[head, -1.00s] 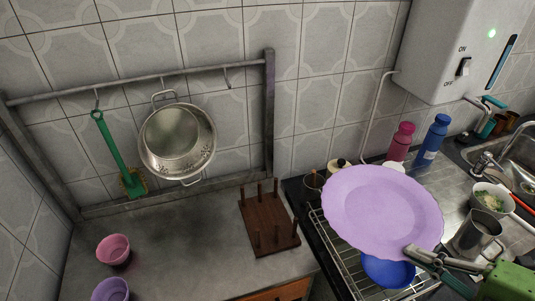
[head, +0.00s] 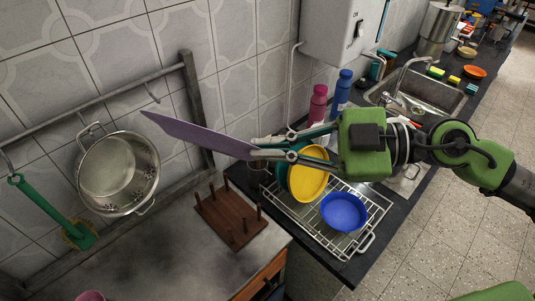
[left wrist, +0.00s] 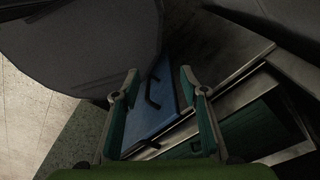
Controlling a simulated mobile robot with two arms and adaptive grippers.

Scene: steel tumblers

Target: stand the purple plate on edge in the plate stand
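The purple plate (head: 198,135) is in the air in the head view, seen nearly edge-on and slanting down to the right. My right gripper (head: 256,149) is shut on its right-hand rim. The plate stand (head: 230,217) is a brown wooden base with several upright pegs. It stands on the grey counter, below the plate in the picture, and no plate is in it. My left gripper (left wrist: 157,82) shows only in the left wrist view, with its fingers apart and nothing between them.
A wire rack (head: 347,238) right of the stand holds a yellow plate (head: 309,178) and a blue bowl (head: 343,211). A steel colander (head: 117,172) and a green brush (head: 48,208) hang on the left.

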